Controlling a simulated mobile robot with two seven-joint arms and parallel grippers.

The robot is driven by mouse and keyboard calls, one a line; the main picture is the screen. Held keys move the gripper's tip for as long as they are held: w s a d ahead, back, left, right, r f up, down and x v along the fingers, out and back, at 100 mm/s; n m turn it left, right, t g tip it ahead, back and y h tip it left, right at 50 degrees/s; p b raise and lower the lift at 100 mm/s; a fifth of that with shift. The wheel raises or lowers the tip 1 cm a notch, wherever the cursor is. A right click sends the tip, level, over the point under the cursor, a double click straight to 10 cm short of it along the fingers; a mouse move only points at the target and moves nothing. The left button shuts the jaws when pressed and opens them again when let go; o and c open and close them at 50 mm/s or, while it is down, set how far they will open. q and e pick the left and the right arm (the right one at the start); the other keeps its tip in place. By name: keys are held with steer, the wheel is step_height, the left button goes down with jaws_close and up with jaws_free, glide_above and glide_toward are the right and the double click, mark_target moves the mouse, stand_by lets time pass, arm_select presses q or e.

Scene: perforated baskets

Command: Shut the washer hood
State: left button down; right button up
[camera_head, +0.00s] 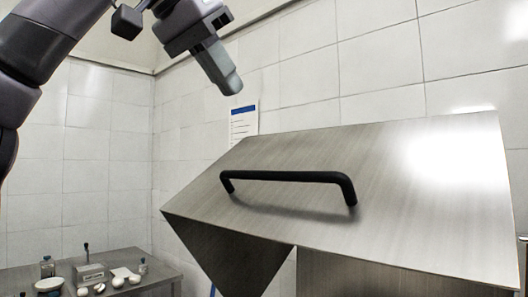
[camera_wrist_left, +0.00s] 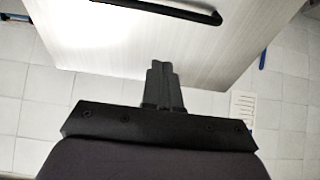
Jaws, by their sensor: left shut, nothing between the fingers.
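The washer hood (camera_head: 400,185) is a brushed-metal box with a slanted front face, raised in the head view, with a dark open gap under its left side. Its black bar handle (camera_head: 290,177) runs across the slanted face. My left gripper (camera_head: 232,82) is shut and empty, above and behind the hood's upper left edge, apart from the handle. In the left wrist view the shut fingers (camera_wrist_left: 162,72) point at the hood's metal surface (camera_wrist_left: 120,40), with the handle (camera_wrist_left: 175,10) at the top edge. Whether the fingers touch the hood cannot be told. My right gripper is not in view.
A metal side table (camera_head: 150,278) at the lower left holds a white bowl (camera_head: 48,284), a small scale (camera_head: 90,272), bottles and several small white items. A tiled wall stands behind, with a posted paper sheet (camera_head: 243,122). Space left of the hood is clear.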

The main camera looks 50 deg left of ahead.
arm_select(q)
steer(key=shift+w+a+f, duration=0.15)
steer(key=shift+w+f, duration=0.9)
steer(key=shift+f, duration=0.65)
steer(key=shift+w+a+f, duration=0.15)
steer(key=shift+w+f, duration=0.9)
steer(key=shift+f, duration=0.7)
steer(key=shift+w+a+f, duration=0.15)
steer(key=shift+w+f, duration=0.9)
steer(key=shift+f, duration=0.65)
steer(key=shift+f, duration=0.1)
